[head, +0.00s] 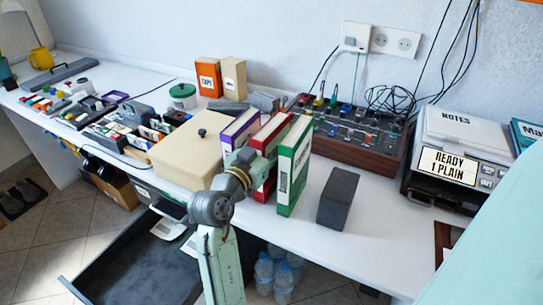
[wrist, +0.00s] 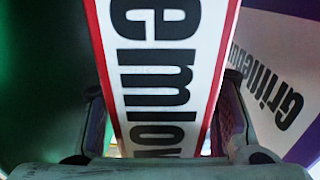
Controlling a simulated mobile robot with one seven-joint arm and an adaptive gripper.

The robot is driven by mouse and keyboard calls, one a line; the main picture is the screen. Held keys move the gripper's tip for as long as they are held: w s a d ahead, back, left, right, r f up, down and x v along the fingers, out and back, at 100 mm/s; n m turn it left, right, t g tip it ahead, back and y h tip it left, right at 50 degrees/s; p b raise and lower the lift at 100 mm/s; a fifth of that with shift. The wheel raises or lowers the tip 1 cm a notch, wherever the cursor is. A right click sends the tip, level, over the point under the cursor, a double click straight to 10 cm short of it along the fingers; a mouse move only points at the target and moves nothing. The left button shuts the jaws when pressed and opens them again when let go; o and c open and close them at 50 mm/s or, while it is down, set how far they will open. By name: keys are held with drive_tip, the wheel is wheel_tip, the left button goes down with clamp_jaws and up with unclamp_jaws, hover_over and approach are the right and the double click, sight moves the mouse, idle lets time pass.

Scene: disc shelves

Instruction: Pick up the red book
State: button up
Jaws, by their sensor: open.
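The red book (head: 271,131) stands upright on the white desk between a purple book (head: 241,129) and a green book (head: 294,166). In the wrist view its white spine (wrist: 160,50) with black letters and red edges fills the middle. My gripper (wrist: 165,105) is open, with one finger on each side of the spine; I cannot tell whether they touch it. In the head view my gripper (head: 246,172) is at the front of the books, and my wrist hides the lower part of the red book.
A cream box (head: 190,150) stands left of the books. A dark grey block (head: 338,198) is to their right. A mixer panel (head: 350,140) is behind them. An open drawer (head: 130,262) juts out below the desk. A printer (head: 455,165) is at the right.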

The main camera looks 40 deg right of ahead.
clamp_jaws()
idle(0.6)
drive_tip(key=shift+r, duration=0.15)
